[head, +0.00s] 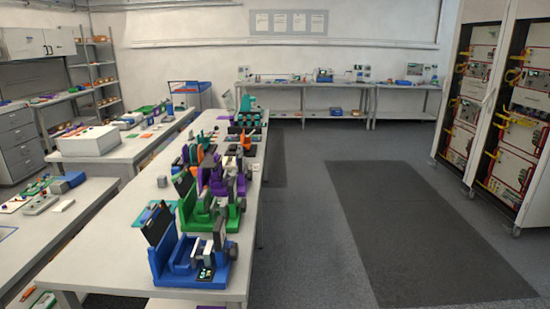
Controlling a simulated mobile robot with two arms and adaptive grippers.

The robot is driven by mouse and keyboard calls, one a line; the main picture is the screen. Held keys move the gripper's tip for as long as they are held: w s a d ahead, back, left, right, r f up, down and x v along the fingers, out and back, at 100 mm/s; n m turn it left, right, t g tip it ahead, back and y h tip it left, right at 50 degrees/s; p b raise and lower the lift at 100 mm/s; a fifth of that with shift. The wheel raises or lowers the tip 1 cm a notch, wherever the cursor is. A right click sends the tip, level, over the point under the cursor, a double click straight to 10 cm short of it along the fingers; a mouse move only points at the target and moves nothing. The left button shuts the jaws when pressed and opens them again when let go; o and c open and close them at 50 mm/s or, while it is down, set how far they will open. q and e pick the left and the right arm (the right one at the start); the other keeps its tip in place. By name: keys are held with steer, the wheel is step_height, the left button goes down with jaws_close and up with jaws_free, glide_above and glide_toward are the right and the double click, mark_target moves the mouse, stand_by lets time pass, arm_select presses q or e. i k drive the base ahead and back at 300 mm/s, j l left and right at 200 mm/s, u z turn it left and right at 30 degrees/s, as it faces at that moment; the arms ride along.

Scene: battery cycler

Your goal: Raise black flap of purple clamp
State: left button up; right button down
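A row of coloured clamps stands along the long grey table (110,240) in the head view. The purple clamp (216,184) stands behind the green clamp (200,222), which partly hides it. Dark parts show above and around the purple body, but I cannot tell clearly which is its black flap or how it is tilted. The blue clamp (163,262) is nearest, with a black flap (160,226) standing tilted up. The green clamp also has a black flap (184,182) tilted up. Neither of my grippers is in view.
More clamps, including an orange one (246,141) and a teal one (246,116), stand farther along the table. Side benches with a white box (90,141) are at the left. Tall equipment racks (520,110) stand at the right. The floor with its dark mat (400,220) is clear.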

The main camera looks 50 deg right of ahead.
mark_target(211, 162)
steer(key=z, duration=1.15)
steer(key=i+l+u, duration=0.25)
steer(key=l, duration=0.6)
steer(key=i+l+u, duration=0.2)
steer(key=l, duration=0.7)
steer(key=l+u, duration=0.25)
steer(key=l, duration=0.65)
